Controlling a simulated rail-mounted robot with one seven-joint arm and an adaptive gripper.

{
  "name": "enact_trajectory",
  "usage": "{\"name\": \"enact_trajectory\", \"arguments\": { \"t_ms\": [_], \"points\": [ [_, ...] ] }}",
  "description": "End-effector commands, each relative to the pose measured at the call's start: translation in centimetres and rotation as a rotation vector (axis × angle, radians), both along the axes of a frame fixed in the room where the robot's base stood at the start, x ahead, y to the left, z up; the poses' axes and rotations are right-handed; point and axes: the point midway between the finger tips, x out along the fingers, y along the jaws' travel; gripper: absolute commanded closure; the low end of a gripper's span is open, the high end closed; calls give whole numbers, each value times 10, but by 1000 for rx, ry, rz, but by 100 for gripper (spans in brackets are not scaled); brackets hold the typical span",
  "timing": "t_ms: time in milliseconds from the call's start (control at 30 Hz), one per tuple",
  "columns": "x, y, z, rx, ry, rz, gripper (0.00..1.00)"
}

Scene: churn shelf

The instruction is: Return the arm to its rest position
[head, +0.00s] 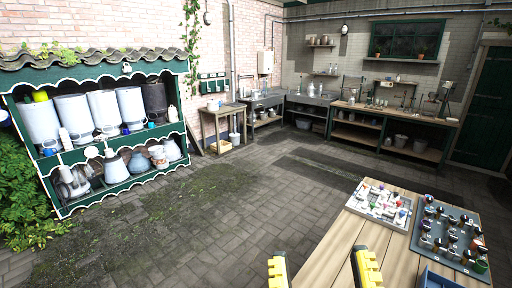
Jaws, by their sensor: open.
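My gripper (317,258) shows at the bottom of the head view as two yellow fingers with dark edges. The fingers stand wide apart with nothing between them. The left finger shows against the dark paving and the right one against the wooden table (328,262). The rest of my arm is out of view below.
On the table are a pale tray (352,206) of small coloured items, a grey tray (418,240) of several dark-topped bottles, and a blue bin (432,278). A green shelf (60,153) with churns stands left. Workbenches (398,117) line the back. The paved floor (215,215) between is clear.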

Motion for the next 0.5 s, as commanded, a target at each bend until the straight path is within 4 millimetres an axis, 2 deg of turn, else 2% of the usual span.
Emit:
{"name": "enact_trajectory", "arguments": {
  "t_ms": [67,100,300,400,500],
  "points": [
    [1,0,4,187,-32,72,33],
    [1,0,38,186,-33,70,33],
    [2,0,115,189,-27,70,33],
    [2,0,148,192,-25,71,33],
    [2,0,166,195,-24,72,33]
  ]
}}
